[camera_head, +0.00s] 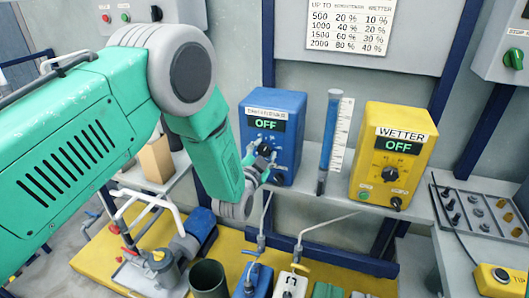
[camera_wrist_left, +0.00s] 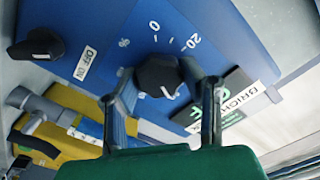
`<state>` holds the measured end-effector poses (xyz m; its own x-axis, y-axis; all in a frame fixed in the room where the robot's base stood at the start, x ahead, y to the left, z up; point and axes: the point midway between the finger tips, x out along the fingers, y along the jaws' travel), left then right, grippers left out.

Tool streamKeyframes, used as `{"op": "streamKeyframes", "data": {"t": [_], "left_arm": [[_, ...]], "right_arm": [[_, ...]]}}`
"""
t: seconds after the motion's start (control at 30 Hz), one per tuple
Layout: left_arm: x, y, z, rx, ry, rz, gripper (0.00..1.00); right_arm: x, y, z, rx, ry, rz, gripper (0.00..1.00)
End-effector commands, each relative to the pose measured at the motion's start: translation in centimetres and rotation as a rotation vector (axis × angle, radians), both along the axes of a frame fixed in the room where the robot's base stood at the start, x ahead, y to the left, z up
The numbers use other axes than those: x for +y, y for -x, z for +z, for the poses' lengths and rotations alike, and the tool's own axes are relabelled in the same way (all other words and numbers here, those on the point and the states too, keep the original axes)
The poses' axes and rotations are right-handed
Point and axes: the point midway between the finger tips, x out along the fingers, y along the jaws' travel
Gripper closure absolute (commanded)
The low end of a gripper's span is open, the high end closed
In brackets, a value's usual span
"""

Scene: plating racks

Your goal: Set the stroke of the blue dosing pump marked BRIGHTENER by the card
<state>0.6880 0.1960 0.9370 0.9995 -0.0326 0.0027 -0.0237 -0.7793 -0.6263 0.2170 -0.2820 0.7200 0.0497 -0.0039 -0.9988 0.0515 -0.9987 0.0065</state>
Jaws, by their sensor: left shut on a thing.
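The blue dosing pump (camera_head: 285,108) stands on the shelf with its display reading OFF. The black stroke knob (camera_wrist_left: 158,76) sits on a scale with 0 and 20 legible. My left gripper (camera_head: 262,160) is at the pump's front, its two fingers on either side of the knob and shut on it. The knob's pointer setting is hard to tell. The dosing card (camera_head: 350,28) hangs behind, listing rows from 500 to 2000 with percentages in two columns. My right gripper is not in view.
A black OFF/ON switch (camera_wrist_left: 36,46) is on the pump's face. A blue-filled tube with a scale (camera_head: 331,140) stands right of the pump, then the yellow WETTER pump (camera_head: 392,155), also OFF. Below are containers with lances (camera_head: 254,280) on a yellow base.

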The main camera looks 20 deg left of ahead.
Motion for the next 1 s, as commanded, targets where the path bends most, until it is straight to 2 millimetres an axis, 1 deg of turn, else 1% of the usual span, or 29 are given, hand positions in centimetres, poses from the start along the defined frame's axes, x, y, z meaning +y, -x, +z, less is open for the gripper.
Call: {"op": "streamKeyframes", "data": {"t": [0.03, 0.27, 0.67, 0.7, 0.73, 1.0], "left_arm": [[-0.17, 0.35, -0.74, 0.017, -0.018, -0.004, 0.93], [-0.13, 0.36, -0.78, 0.016, -0.056, -0.003, 0.93], [-0.19, 0.41, -0.87, 0.018, -0.059, -0.004, 0.93], [-0.20, 0.41, -0.87, 0.019, -0.059, -0.005, 0.50], [-0.20, 0.40, -0.85, 0.018, -0.059, -0.004, 0.43], [-0.12, 0.23, -0.36, 0.007, -0.058, -0.003, 0.43]], "right_arm": [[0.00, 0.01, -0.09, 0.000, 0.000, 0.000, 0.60], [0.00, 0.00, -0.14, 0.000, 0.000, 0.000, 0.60], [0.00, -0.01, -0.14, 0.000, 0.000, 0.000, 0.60], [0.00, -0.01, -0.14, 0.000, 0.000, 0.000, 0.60], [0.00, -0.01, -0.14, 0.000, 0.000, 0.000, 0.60], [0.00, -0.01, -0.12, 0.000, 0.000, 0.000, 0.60]]}}
